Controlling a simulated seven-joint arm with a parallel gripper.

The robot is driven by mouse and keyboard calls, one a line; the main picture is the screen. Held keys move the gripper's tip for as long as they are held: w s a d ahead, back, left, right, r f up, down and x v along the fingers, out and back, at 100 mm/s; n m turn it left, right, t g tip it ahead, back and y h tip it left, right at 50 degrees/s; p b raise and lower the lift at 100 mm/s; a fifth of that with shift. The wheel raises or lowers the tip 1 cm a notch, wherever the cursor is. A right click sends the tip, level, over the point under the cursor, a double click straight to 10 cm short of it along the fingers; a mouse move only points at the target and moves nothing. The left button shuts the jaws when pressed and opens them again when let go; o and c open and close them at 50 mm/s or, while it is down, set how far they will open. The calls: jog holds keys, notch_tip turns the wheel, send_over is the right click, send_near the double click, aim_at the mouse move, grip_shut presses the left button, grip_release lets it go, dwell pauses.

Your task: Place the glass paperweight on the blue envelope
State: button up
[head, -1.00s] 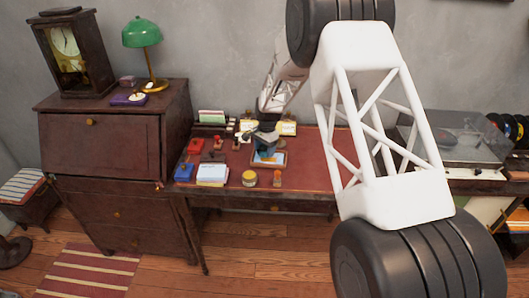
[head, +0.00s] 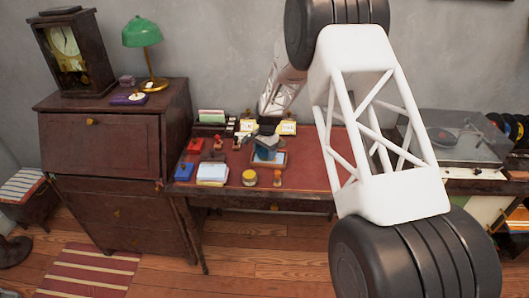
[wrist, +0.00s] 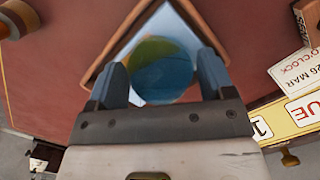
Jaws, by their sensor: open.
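The glass paperweight (wrist: 158,65) is a round, see-through ball with blue, green and yellow in it. In the wrist view it sits over a pale surface inside a brown-framed tray (wrist: 122,40). My gripper (wrist: 162,70) is open, with one finger on each side of the paperweight; I cannot tell whether they touch it. In the head view my gripper (head: 266,146) is low over the tray (head: 283,160) and hides most of the paperweight. A pale blue and white flat stack (head: 212,174) lies at the desk's front left; it may hold the blue envelope.
A yellow-lidded jar (head: 249,177) and a small stamp (head: 277,178) stand in front of the tray. Date cards (wrist: 296,75) are close by on the right in the wrist view. The desk (head: 310,170) is clear to the right.

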jog(key=shift+r, duration=0.1)
notch_tip(320, 180, up, 12)
jog(key=w+d, duration=0.1)
dwell(0.6)
dwell(0.6)
jog(key=shift+r, duration=0.1)
jog(key=s+d+r+n+t, duration=0.1)
jog(key=s+d+r, duration=0.4)
jog(key=s+r, duration=0.3)
jog(key=s+d+r+n, duration=0.2)
jog(key=s+d+r, duration=0.35)
jog(key=s, duration=0.35)
jog(key=s+d+r+n+t, duration=0.1)
jog(key=s+d+r, duration=0.4)
jog(key=s+r, duration=0.3)
jog(key=s+d+n, duration=0.1)
jog(key=s+d, duration=0.3)
jog(key=s, duration=1.2)
jog(key=s+d+f+n+t+h, duration=0.1)
jog(key=s+d, duration=0.3)
jog(key=s, duration=1.2)
jog(key=shift+n+t, duration=0.3)
jog(key=shift+n, duration=0.5)
